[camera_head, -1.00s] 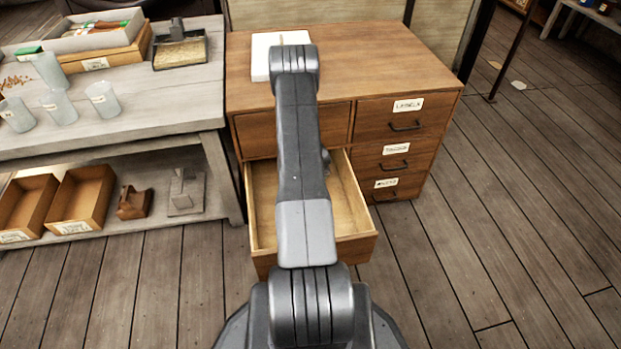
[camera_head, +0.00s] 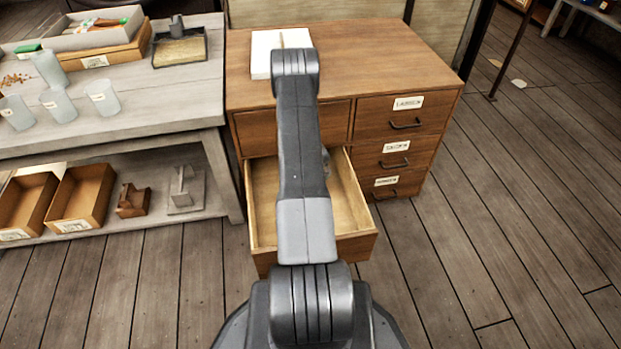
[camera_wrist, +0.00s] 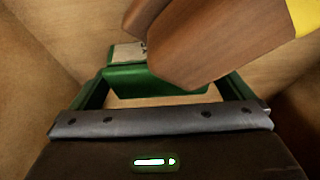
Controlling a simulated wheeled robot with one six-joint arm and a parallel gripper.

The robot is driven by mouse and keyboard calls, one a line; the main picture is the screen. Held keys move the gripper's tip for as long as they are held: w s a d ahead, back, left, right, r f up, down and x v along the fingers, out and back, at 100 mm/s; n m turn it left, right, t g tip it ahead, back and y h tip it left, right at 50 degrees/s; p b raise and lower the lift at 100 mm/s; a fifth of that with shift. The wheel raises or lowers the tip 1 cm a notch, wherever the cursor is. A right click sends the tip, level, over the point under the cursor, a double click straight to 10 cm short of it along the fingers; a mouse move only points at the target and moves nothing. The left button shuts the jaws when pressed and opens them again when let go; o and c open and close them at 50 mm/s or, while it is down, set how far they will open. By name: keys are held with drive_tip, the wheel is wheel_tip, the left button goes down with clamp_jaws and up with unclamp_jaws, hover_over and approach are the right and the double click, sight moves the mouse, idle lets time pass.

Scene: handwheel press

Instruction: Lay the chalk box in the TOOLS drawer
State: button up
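In the wrist view a green box with a pale label (camera_wrist: 152,80), which looks like the chalk box, is between the tips of my gripper (camera_wrist: 160,82). The two green fingers stand wide apart. The box ends come close to both tips, but I cannot tell whether they touch. A brown wooden piece covers the box's right part. In the head view my arm reaches over an open drawer (camera_head: 352,222) at the cabinet's lower left; its name is not readable. My arm hides my gripper and much of the drawer's inside there.
The brown wooden piece (camera_wrist: 205,35) with a yellow end crosses the wrist view's upper right. A cabinet (camera_head: 380,60) has several shut labelled drawers at right and a white pad (camera_head: 264,55) on top. A grey workbench (camera_head: 150,110) stands at left.

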drive_tip(key=p+v, duration=0.3)
drive_tip(key=v, duration=0.9)
drive_tip(key=shift+w+r, duration=0.1)
drive_tip(key=shift+r, duration=0.05)
